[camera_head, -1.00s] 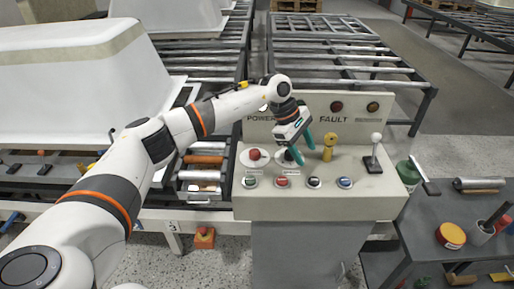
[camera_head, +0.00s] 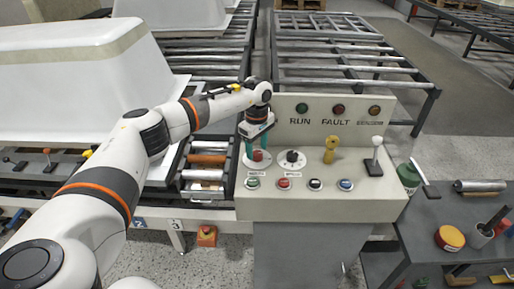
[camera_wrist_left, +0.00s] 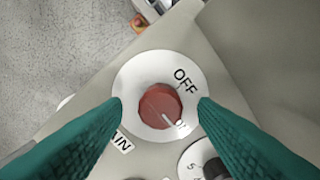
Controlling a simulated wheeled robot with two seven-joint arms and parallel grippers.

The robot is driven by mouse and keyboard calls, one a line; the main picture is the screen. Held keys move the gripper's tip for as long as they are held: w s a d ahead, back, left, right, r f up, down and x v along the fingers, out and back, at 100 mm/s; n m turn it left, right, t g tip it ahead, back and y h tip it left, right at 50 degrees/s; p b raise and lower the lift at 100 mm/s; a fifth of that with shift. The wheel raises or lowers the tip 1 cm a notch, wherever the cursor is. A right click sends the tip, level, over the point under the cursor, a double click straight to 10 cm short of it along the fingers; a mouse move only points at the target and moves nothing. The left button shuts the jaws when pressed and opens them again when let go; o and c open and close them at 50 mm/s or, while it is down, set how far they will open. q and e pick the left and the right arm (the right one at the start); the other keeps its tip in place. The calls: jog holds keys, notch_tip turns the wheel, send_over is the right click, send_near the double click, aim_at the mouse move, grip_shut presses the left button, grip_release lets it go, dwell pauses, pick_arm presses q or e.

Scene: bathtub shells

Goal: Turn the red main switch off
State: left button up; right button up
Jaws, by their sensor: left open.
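The red main switch (camera_head: 258,156) is a round knob on a white disc at the left of the console's sloped top. In the left wrist view the red knob (camera_wrist_left: 160,106) has a white pointer line aimed at the lower right, away from the "OFF" mark at the upper right. My left gripper (camera_head: 258,148) is open above the switch, pointing down. In the wrist view its teal fingers (camera_wrist_left: 160,108) lie on either side of the knob with gaps. My right gripper is not in view.
A black selector knob (camera_head: 292,158) sits just right of the switch, then a yellow handle (camera_head: 331,148) and a white-topped lever (camera_head: 375,153). Several push buttons line the front. The console's back panel (camera_head: 325,125) with RUN and FAULT lamps rises behind. A white tub shell (camera_head: 70,95) stands left.

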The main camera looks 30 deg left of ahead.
pick_arm(q)
jog(key=shift+f, duration=0.75)
jog(key=c, duration=1)
